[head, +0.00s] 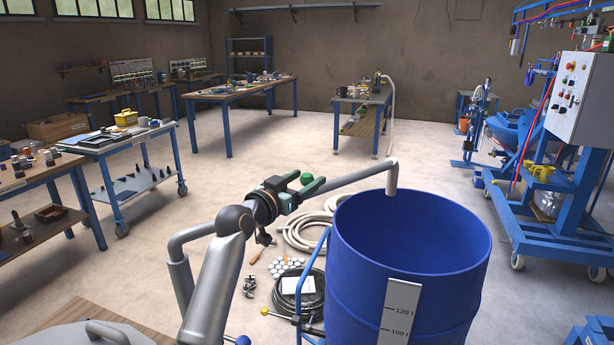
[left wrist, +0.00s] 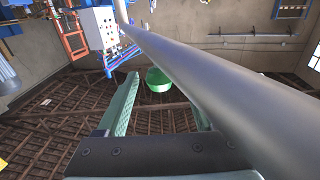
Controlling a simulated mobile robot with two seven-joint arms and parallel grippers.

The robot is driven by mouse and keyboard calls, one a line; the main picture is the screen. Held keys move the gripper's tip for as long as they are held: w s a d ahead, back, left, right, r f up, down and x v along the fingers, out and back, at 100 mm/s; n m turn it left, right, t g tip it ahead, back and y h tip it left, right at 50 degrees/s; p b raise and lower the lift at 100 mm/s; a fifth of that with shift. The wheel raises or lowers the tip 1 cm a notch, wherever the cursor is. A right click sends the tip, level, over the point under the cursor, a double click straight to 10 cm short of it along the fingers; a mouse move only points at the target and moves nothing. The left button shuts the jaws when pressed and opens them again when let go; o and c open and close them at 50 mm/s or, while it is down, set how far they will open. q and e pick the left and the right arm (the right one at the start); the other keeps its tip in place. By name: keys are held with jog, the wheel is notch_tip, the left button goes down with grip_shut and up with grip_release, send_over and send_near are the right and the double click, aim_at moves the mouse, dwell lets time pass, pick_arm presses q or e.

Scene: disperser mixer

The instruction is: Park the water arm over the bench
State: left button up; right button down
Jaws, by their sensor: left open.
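The water arm (head: 345,180) is a grey pipe. It rises at the lower left, bends over and runs right to a spout (head: 392,175) pointing down over the open blue drum (head: 385,290). My left gripper (head: 303,188) is at the pipe's middle, its green fingers apart. In the left wrist view the pipe (left wrist: 205,80) crosses diagonally in front of the right finger. A round green piece (left wrist: 157,80) shows beyond and between the open fingertips (left wrist: 165,95); I cannot tell whether they touch it. My right gripper is out of view.
A wooden bench top (head: 140,327) with a grey domed lid (head: 75,335) is at the bottom left. Hoses (head: 305,235) and a blue trolley frame (head: 312,280) lie left of the drum. A blue machine with a control box (head: 580,95) stands right.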

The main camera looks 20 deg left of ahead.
pick_arm(q)
jog(key=shift+w+d, duration=0.2)
jog(key=shift+w, duration=0.35)
grip_shut()
dwell(1.2)
